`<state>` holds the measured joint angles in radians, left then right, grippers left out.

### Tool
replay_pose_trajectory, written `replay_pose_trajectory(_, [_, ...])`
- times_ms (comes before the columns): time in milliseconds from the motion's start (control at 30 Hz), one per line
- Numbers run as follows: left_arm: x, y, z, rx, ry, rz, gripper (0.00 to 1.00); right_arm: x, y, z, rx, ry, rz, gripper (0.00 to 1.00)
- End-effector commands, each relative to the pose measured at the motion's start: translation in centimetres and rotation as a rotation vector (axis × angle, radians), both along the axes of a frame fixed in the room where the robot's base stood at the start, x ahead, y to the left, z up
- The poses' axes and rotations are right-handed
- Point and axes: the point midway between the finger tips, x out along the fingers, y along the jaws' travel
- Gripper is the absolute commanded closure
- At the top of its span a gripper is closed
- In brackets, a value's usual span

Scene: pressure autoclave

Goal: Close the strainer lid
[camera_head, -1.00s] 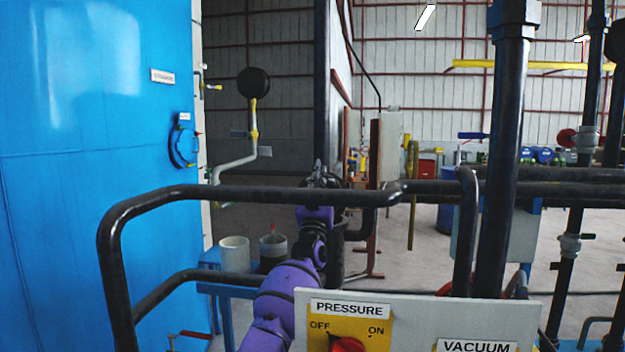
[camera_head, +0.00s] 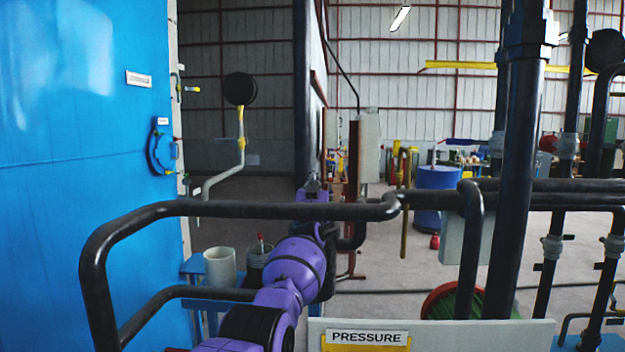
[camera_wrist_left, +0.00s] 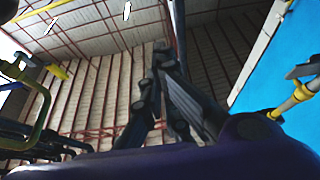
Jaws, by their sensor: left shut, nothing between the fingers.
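My left gripper (camera_head: 313,188) is beyond the black pipe rail (camera_head: 230,208), at the end of my purple arm. In the left wrist view its dark fingers (camera_wrist_left: 163,62) point up and are together, with nothing between them. I cannot pick out the strainer lid with certainty. The label is too small to read. My right gripper is not in view.
A thick black pipe (camera_head: 515,170) and a panel marked PRESSURE (camera_head: 450,333) stand at the right. A white container (camera_head: 220,268) and a dark one (camera_head: 258,262) sit on a blue stand. Open floor lies beyond.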

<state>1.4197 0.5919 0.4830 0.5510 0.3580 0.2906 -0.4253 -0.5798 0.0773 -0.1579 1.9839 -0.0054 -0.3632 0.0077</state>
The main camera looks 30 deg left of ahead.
Motion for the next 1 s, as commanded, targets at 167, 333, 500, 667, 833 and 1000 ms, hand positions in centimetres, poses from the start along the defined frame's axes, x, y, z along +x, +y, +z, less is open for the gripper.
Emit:
replay_pose_trajectory(167, [0.76,0.21,-0.36,-0.034,0.054,-0.002,1.0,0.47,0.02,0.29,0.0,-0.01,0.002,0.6])
replay_pose_trajectory(333, [1.1,0.41,-0.6,-0.048,0.082,-0.003,1.0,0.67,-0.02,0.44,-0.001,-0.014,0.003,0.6])
replay_pose_trajectory(500, [1.18,0.5,-0.69,-0.052,0.091,-0.001,1.0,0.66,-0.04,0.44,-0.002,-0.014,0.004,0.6])
replay_pose_trajectory(667, [1.19,0.49,-0.69,-0.052,0.091,-0.001,1.0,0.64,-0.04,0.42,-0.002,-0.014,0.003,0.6])
replay_pose_trajectory(833, [1.19,0.49,-0.68,-0.052,0.091,-0.001,1.0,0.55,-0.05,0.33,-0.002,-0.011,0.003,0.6])
replay_pose_trajectory(1000, [0.97,0.38,-0.6,-0.041,0.077,-0.002,1.0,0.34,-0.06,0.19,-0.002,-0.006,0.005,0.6])
